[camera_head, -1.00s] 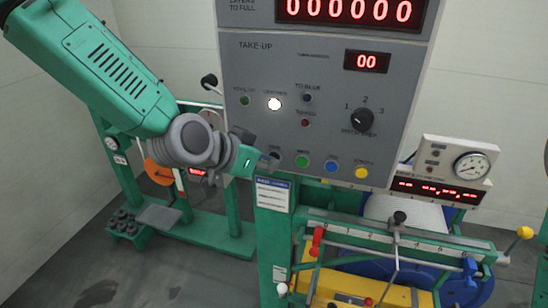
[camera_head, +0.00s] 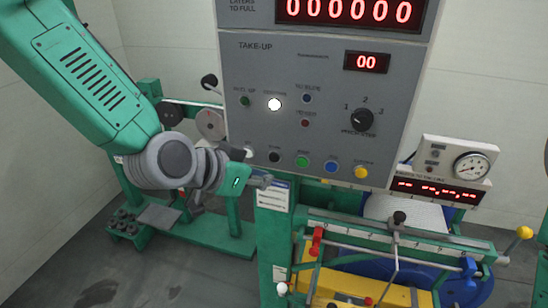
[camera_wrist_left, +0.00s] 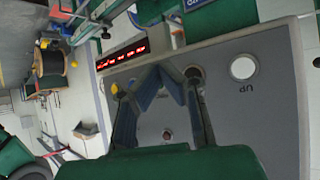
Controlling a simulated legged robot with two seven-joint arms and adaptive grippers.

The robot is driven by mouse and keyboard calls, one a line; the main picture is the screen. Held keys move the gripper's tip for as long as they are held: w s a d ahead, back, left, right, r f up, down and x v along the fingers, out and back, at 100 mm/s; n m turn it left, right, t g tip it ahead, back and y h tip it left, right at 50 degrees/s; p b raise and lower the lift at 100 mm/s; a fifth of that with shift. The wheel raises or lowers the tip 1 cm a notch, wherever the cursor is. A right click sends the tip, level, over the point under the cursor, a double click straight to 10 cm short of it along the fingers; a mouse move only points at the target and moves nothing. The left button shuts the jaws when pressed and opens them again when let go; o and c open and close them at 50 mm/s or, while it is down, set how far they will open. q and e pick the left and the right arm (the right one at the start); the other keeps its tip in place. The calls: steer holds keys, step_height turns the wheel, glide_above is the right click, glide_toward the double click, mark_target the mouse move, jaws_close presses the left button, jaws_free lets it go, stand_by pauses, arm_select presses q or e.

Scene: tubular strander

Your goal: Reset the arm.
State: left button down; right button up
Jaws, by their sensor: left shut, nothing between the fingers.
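My left arm comes in from the left in the head view. Its gripper (camera_head: 264,181) is shut and empty, just below the lower left corner of the grey take-up panel (camera_head: 320,130). The panel carries a row of buttons: white (camera_head: 248,152), black (camera_head: 274,157), green (camera_head: 302,161), blue (camera_head: 331,166) and yellow (camera_head: 361,171). The gripper looks apart from the buttons, though its distance from the panel is hard to tell. In the left wrist view the fingers (camera_wrist_left: 165,72) meet in front of a grey panel surface (camera_wrist_left: 265,110). My right gripper is out of view.
A rotary selector (camera_head: 361,119) and a lit white lamp (camera_head: 274,104) are on the panel. A gauge box (camera_head: 460,160) stands at right. Below are a green rail, a red-handled lever (camera_head: 317,240) and a yellow-knobbed lever (camera_head: 525,232).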

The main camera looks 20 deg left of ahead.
arm_select(q)
steer(key=shift+s, duration=0.75)
steer(key=s+a+f+n+g+y+b, duration=0.15)
steer(key=s+a+f+b, duration=0.35)
steer(key=f, duration=0.7)
steer(key=s+a+f+n+g+y+b, duration=0.1)
steer(key=s+f+g+b, duration=0.15)
steer(key=s+f, duration=0.6)
steer(key=s+a+f+n+g+y+b, duration=0.2)
steer(key=s+a+f+b, duration=0.1)
steer(key=f, duration=1.2)
steer(key=s+a+f+g+b, duration=0.1)
steer(key=s+a+f, duration=0.1)
steer(key=s+f, duration=0.2)
steer(key=s+a+f+n+g+y+b, duration=0.1)
steer(key=s+a+f+b, duration=0.1)
steer(key=s+f, duration=0.2)
steer(key=shift+s+a, duration=0.4)
steer(key=shift+s, duration=0.35)
steer(key=shift+w+f, duration=0.1)
steer(key=shift+w, duration=0.05)
